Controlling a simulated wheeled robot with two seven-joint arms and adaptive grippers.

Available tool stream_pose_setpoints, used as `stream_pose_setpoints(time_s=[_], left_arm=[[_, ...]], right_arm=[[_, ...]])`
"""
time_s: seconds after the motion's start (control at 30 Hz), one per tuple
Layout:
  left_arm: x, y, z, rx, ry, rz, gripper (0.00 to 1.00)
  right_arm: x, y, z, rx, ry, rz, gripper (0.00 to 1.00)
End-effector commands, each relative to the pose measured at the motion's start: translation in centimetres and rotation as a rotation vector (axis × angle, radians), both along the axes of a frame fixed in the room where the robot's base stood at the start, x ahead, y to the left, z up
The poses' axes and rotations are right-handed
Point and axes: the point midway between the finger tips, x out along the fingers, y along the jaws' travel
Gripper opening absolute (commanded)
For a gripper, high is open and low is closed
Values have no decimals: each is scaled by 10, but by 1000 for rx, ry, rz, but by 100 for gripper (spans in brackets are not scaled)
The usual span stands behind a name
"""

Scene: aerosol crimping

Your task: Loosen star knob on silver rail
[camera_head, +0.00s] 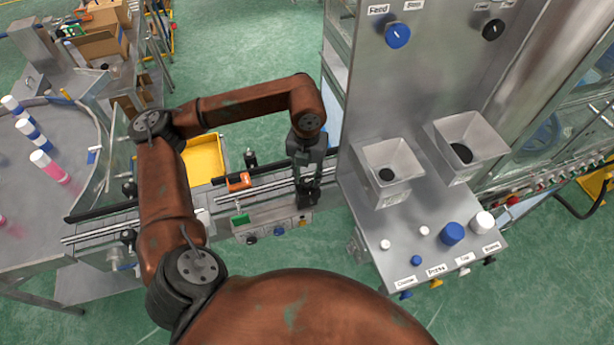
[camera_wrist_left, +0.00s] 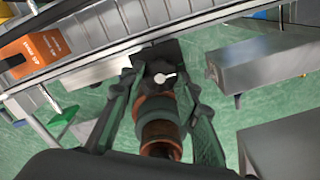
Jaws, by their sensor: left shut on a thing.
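The silver rail (camera_head: 270,181) runs across the conveyor in the head view, and a rail (camera_wrist_left: 180,35) crosses the top of the left wrist view. The black star knob (camera_wrist_left: 158,76) with a white mark shows beneath it, between the fingers of my left gripper (camera_wrist_left: 157,88). My left gripper (camera_head: 307,192) points down at the rail's right part, next to the steel cabinet. It is shut on the star knob. In the head view the gripper hides the knob. My right gripper is not in view.
An orange labelled block (camera_head: 238,181) and a green part (camera_head: 240,219) sit by the rail, left of my gripper. The steel cabinet (camera_head: 420,95) with two hoppers stands close on the right. A yellow bin (camera_head: 204,160) is behind the conveyor. A round table (camera_head: 75,205) with cans is at left.

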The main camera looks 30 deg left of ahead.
Motion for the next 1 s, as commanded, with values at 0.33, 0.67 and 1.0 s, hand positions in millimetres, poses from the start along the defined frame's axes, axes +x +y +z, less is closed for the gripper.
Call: stream_pose_setpoints(time_s=[0.33,0.67,1.0], left_arm=[[2,1,2,1,-7,2,32],[1,0,1,1,-3,0,47],[2,0,18,0,-6,0,47]], right_arm=[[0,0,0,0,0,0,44],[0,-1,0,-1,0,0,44],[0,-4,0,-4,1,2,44]])
